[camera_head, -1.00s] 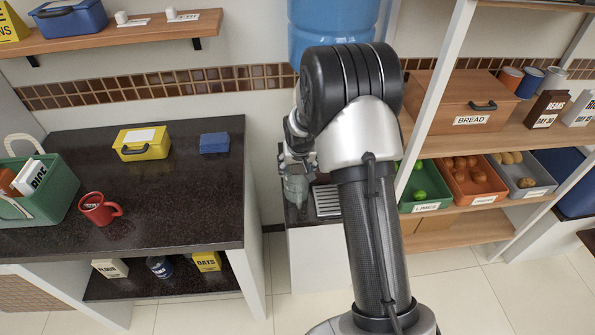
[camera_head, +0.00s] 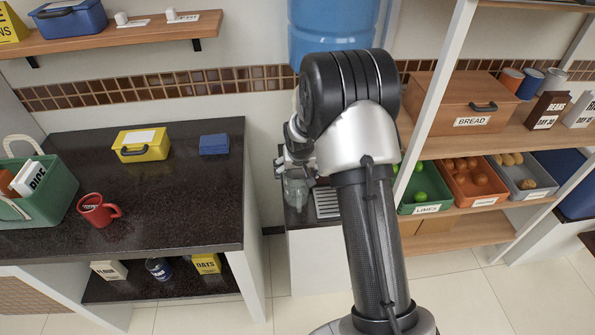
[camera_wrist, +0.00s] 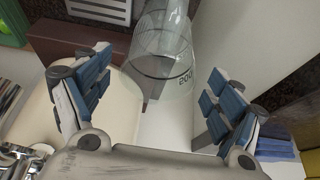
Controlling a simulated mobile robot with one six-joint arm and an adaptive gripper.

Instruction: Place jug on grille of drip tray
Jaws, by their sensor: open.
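The clear glass jug (camera_head: 296,192) stands on the small dark counter, just left of the grille of the drip tray (camera_head: 327,202), not on it. In the wrist view the jug (camera_wrist: 163,40) lies just ahead of my fingertips, with dark lettering on its side. My gripper (camera_wrist: 163,64) is open, its blue-padded fingers wide apart on either side of the jug's near end; contact does not show. The slatted grille (camera_wrist: 100,8) is at the top of the wrist view. In the head view my gripper (camera_head: 290,164) is just above the jug, partly hidden by my arm.
A blue water bottle (camera_head: 335,30) is above the small counter. A dark table (camera_head: 185,205) with a red mug (camera_head: 98,209) stands at left. Shelving with a bread box (camera_head: 462,102) and produce bins (camera_head: 425,208) stands close at right.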

